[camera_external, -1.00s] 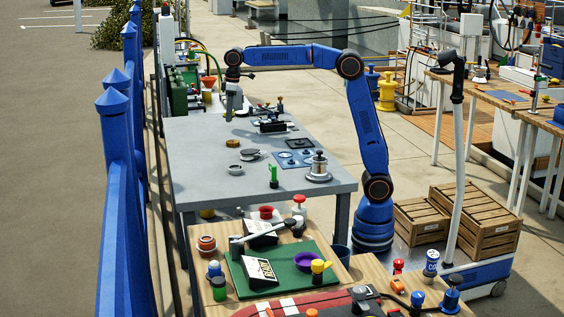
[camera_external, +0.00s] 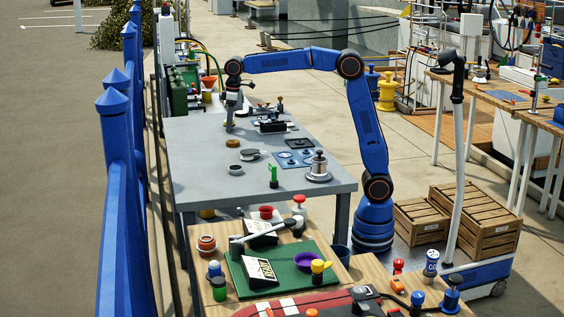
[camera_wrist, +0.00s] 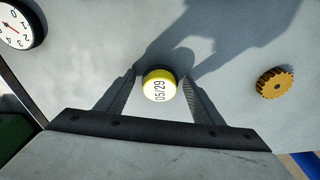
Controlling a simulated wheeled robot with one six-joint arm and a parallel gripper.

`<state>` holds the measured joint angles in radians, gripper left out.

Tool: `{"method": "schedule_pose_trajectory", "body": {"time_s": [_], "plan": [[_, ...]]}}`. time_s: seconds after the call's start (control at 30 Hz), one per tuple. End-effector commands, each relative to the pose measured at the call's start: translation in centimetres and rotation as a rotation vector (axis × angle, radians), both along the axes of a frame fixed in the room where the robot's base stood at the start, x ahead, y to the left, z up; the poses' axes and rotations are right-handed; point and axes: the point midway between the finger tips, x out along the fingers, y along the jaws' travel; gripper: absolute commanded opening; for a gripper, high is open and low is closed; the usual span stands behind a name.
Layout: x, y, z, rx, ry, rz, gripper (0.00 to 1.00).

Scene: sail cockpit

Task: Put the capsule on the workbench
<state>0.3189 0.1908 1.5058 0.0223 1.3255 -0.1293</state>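A short round capsule-like piece (camera_wrist: 160,84), with a yellow rim and a white top marked "05/29", stands on a grey surface in the wrist view. My gripper (camera_wrist: 159,74) is open, with one finger on each side of this piece and a narrow gap at both sides. In the external view my gripper (camera_external: 231,122) points down at the far left part of the grey table (camera_external: 205,180). The piece is too small there to make out clearly. A wooden bench (camera_external: 196,236) stands in front of the grey table.
A brass gear (camera_wrist: 275,83) lies right of the gripper, and a dial (camera_wrist: 18,27) is at upper left. A black fixture (camera_external: 272,126), blue plates (camera_external: 295,158) and a silver weight-like object (camera_external: 319,168) stand on the grey table. Its front left is clear.

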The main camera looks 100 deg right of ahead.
Motion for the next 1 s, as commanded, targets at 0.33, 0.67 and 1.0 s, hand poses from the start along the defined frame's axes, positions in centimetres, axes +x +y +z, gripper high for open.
{"method": "schedule_pose_trajectory", "body": {"time_s": [0.33, 0.67, 1.0], "plan": [[-0.2, 0.0, 2.1, -0.001, -0.003, 0.0, 0.61], [-0.9, 0.1, 8.4, -0.001, -0.003, 0.0, 0.61], [-1.4, 0.2, 12.0, 0.0, -0.001, 0.0, 0.61]]}}
